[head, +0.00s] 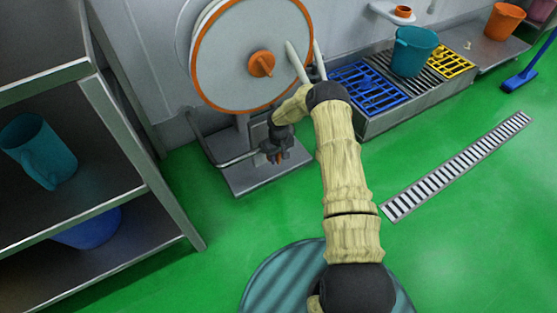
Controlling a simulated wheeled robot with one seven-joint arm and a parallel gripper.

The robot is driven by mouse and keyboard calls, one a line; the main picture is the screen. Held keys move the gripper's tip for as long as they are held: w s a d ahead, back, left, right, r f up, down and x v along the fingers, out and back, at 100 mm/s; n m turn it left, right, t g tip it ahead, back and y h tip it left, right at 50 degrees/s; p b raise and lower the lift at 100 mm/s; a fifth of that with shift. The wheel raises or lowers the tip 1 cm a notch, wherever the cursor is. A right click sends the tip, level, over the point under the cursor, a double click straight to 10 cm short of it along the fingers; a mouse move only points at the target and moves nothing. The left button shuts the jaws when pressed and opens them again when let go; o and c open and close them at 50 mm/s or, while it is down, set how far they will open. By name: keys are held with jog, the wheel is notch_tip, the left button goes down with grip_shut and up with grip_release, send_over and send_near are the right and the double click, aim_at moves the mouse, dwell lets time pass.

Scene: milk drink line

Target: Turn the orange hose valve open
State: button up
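A large hose reel (225,60) with a grey disc, an orange rim and an orange centre knob (261,64) stands against the back wall. My arm reaches up from the bottom and bends left and down in front of the reel's right side. My gripper (276,156) is below the reel, above the grey base plate (240,178). Small orange-brown parts show at my gripper's end. I cannot tell whether they belong to the orange hose valve or to the gripper. The fingers are too small and dark to show whether they are open or touching anything.
At right are blue grates (372,98), a teal bucket (413,50) and a floor drain (455,168). The green floor is clear between.

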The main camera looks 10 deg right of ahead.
jog(key=shift+f, duration=0.15)
grip_shut()
